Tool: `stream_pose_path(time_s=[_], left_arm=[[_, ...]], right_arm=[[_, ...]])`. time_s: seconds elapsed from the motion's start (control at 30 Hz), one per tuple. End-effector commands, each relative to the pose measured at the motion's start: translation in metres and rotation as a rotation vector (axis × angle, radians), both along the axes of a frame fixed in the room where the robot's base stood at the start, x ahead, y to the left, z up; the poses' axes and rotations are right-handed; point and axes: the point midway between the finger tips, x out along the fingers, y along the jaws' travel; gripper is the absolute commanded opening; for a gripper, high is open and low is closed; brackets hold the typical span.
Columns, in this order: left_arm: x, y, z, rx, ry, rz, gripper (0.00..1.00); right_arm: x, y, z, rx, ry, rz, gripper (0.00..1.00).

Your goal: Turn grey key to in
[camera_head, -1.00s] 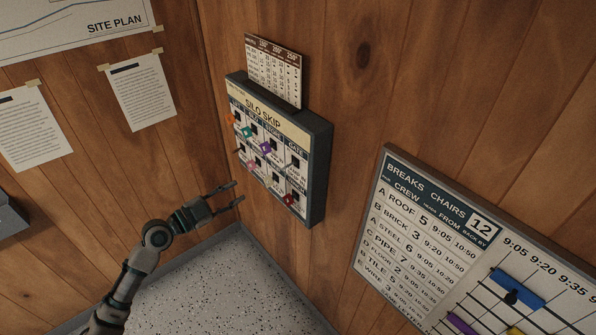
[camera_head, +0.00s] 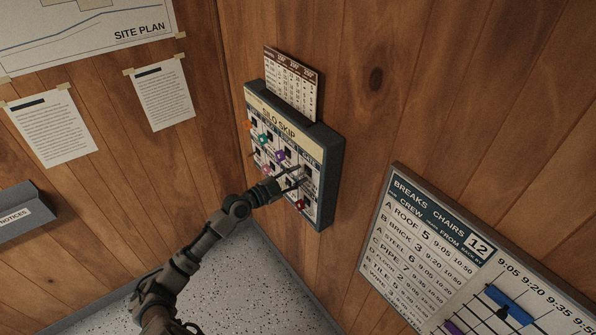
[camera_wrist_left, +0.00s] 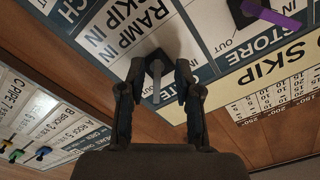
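The key board (camera_head: 335,185), headed "SILO SKIP", hangs on the wooden wall and carries several coloured keys. In the left wrist view the grey key (camera_wrist_left: 157,90) sits in a dark square lock (camera_wrist_left: 155,67), its grip pointing down in the picture. My left gripper (camera_wrist_left: 154,78) has its fingers apart, one on each side of the grey key; a gap shows between finger and key. In the head view my left gripper (camera_head: 294,177) reaches the board's lower right part and hides some locks; the grey key is hard to make out there. My right gripper is not in view.
A purple key (camera_wrist_left: 270,15) sits in the neighbouring lock in the wrist view. Orange (camera_head: 248,125), teal (camera_head: 264,139), pink (camera_head: 266,168) and red (camera_head: 300,205) keys also stick out. A crew board (camera_head: 420,235) hangs to the right. A notices tray (camera_head: 20,212) is at the left.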

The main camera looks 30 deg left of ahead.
Motion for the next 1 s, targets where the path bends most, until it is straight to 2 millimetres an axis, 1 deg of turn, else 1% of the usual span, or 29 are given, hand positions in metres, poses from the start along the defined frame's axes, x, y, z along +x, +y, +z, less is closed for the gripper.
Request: stream_pose_path(time_s=[0.1,0.17,0.37,0.4,0.47,0.5,0.53,0.87,1.0], left_arm=[[0.006,-0.005,0.002,0.001,-0.002,-0.001,0.33],[0.007,-0.006,0.001,0.002,-0.001,-0.001,0.33],[0.008,-0.005,0.0,0.002,-0.001,-0.001,0.33],[0.008,-0.005,0.0,0.002,-0.001,-0.001,0.31],[0.008,-0.004,0.0,0.002,0.0,-0.001,0.16],[0.008,-0.004,0.0,0.001,0.0,-0.001,0.06],[0.008,-0.004,0.0,0.001,0.0,-0.001,0.0],[0.007,-0.003,-0.002,-0.008,0.005,-0.001,0.0],[0.007,-0.003,-0.002,-0.04,0.02,-0.001,0.0]], right_arm=[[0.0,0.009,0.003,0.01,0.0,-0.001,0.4],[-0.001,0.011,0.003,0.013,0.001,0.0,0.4],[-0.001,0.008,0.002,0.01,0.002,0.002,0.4],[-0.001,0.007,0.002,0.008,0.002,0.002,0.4],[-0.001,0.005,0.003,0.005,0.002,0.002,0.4],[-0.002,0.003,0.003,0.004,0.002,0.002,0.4],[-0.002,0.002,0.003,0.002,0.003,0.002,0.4],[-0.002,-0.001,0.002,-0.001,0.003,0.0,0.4],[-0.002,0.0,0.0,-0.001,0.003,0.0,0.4]])
